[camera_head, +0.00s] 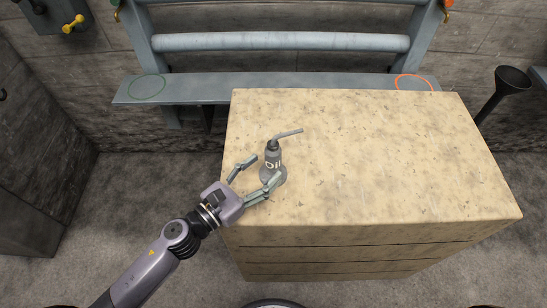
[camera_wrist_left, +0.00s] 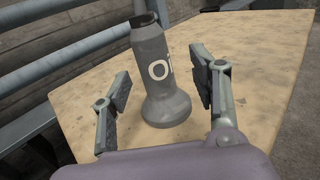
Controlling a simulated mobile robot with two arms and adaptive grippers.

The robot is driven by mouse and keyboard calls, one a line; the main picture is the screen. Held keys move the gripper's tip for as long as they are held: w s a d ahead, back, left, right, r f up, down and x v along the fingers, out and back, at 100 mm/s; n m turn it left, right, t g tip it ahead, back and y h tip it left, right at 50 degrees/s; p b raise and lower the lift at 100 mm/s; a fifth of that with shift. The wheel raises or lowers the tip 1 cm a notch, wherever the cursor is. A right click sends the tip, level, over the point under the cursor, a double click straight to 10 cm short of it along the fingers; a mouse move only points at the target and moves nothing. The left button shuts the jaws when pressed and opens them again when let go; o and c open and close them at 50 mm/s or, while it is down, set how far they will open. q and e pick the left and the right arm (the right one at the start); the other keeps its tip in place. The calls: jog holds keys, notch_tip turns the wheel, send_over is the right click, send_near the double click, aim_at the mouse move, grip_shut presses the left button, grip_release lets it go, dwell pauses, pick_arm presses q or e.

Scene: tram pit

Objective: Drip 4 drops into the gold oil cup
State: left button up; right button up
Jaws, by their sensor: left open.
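A grey oil can (camera_head: 272,158) with a thin angled spout stands upright near the left edge of the wooden block's top. Its spout points right and away from me. My left gripper (camera_head: 264,170) is open, with its fingers on either side of the can. In the left wrist view, the oil can (camera_wrist_left: 160,75) stands between the open fingers of my left gripper (camera_wrist_left: 160,68), with visible gaps on both sides. Small gold-coloured parts show at the top of the frame's left post (camera_head: 117,15) and right post (camera_head: 446,16). I cannot tell whether either is the gold oil cup.
The wooden block (camera_head: 390,150) has a wide clear top right of the can. Behind it, a blue-grey shelf (camera_head: 200,88) carries a green ring (camera_head: 146,88) and an orange-red ring (camera_head: 413,82). A black funnel (camera_head: 512,80) stands at the right. A yellow handle (camera_head: 73,23) is upper left.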

aim_at(267, 163)
pick_arm(q)
jog(key=shift+w+d+r, duration=0.15)
jog(key=shift+w+d, duration=0.1)
jog(key=shift+w, duration=0.05)
jog(key=p+x, duration=0.2)
jog(key=x, duration=0.1)
jog(key=shift+w, duration=0.45)
jog(key=shift+w+d, duration=0.3)
jog(key=shift+d, duration=0.05)
jog(key=shift+a, duration=0.1)
jog(key=shift+c, duration=0.7)
grip_shut()
